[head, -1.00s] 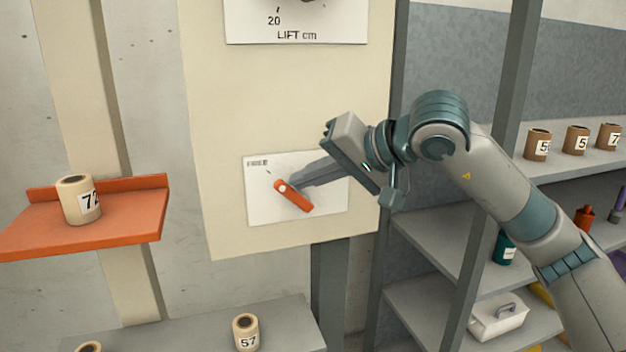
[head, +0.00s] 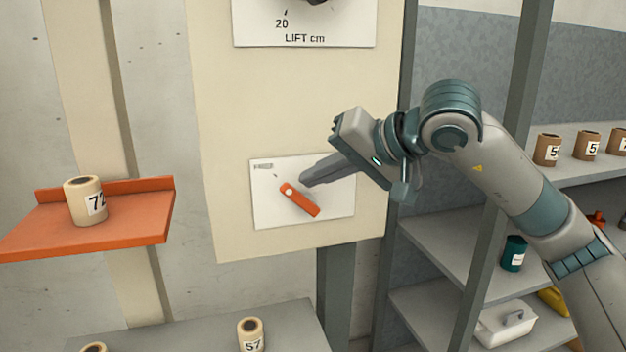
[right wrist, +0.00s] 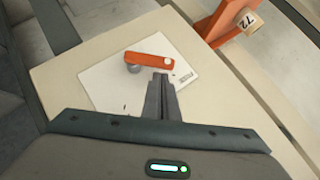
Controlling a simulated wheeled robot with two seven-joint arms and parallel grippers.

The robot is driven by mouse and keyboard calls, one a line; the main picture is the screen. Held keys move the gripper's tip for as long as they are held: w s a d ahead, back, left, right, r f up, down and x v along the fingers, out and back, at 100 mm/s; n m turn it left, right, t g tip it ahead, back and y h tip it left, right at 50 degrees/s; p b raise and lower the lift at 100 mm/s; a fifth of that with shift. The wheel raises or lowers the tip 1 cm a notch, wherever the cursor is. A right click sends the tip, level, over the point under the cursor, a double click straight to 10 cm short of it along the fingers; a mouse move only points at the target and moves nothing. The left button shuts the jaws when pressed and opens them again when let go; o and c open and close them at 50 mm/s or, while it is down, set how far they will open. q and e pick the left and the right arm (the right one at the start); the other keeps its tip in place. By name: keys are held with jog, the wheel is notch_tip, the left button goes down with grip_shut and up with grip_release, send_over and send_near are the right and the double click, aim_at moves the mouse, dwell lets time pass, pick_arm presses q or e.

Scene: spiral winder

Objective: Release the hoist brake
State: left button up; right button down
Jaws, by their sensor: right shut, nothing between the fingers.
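The orange brake lever (head: 300,199) is mounted on a white plate (head: 262,205) low on the cream panel. It slants from its pivot at upper left down to the lower right. In the right wrist view the lever (right wrist: 150,60) shows a pale pivot at one end and a grey knob at the other. My right gripper (head: 303,181) is shut and empty, its fingertips just right of the pivot and above the lever arm. In the right wrist view the fingertips (right wrist: 160,76) lie close beside the lever; I cannot tell whether they touch. My left gripper is out of view.
A LIFT cm dial plate (head: 305,38) is higher on the panel. An orange shelf (head: 130,230) at left holds a spool marked 72 (head: 84,201). A spool marked 57 (head: 250,335) stands below. A grey post (head: 500,180) and shelving are at right.

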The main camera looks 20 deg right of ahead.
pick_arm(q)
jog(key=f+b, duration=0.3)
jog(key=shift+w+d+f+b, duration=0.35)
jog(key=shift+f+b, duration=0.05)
pick_arm(e)
jog(key=w+d+v, duration=0.1)
jog(key=v, duration=1)
jog(key=shift+d+r, duration=0.4)
